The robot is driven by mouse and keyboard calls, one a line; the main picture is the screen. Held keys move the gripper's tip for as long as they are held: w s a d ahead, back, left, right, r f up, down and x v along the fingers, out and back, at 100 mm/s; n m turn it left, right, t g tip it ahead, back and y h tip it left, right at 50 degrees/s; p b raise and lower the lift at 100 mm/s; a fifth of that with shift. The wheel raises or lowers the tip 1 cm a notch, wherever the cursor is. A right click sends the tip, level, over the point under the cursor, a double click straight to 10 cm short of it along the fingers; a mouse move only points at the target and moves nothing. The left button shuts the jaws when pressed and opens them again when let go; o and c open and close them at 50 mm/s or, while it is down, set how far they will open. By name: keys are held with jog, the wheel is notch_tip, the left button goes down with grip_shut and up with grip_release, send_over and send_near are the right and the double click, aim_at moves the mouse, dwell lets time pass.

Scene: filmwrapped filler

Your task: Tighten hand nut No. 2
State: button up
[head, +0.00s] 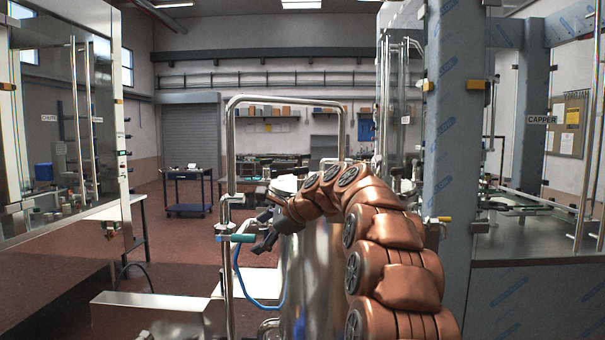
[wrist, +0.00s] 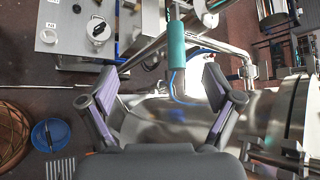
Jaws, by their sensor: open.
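No part that I can clearly identify as hand nut No. 2 shows; no number is legible on the vessel fittings. A polished steel vessel (head: 308,275) stands in front of me, partly hidden by my copper-coloured arm. My gripper (head: 262,231) is at the vessel's left side, near a teal-sleeved handle (head: 236,238) on the pipe. In the wrist view my gripper (wrist: 160,75) has its fingers wide apart with nothing between them. The vessel's shiny wall (wrist: 160,120) lies beyond them. The teal handle (wrist: 176,44) is ahead of the fingers. Metal fittings (wrist: 280,152) show at the vessel's rim on the right.
A tall bent steel pipe (head: 229,140) rises beside the vessel, with a blue hose (head: 245,285) below. A blue-grey column (head: 455,160) and the capper bench (head: 540,245) stand right. A glazed machine (head: 70,140) stands left. A dark cart (head: 187,188) is behind, with open floor around it.

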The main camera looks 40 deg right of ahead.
jog(key=d+r+m+t, duration=0.3)
jog(key=d+r+m, duration=0.25)
jog(key=d, duration=0.25)
jog(key=m+t, duration=0.4)
jog(key=m, duration=0.1)
send_near(304, 171)
jog(key=w, duration=0.3)
jog(key=shift+a+p+x, duration=0.15)
jog(key=shift+p+x, duration=0.2)
jog(key=shift+x, duration=0.9)
jog(key=shift+a+p+x, duration=0.2)
jog(key=shift+p+x, duration=0.15)
jog(key=shift+x, duration=0.9)
jog(key=shift+a+p+x, duration=0.15)
jog(key=shift+p+x, duration=0.2)
jog(key=shift+x, duration=0.9)
jog(key=shift+s, duration=0.15)
jog(key=c, duration=1.2)
jog(key=shift+o, duration=0.2)
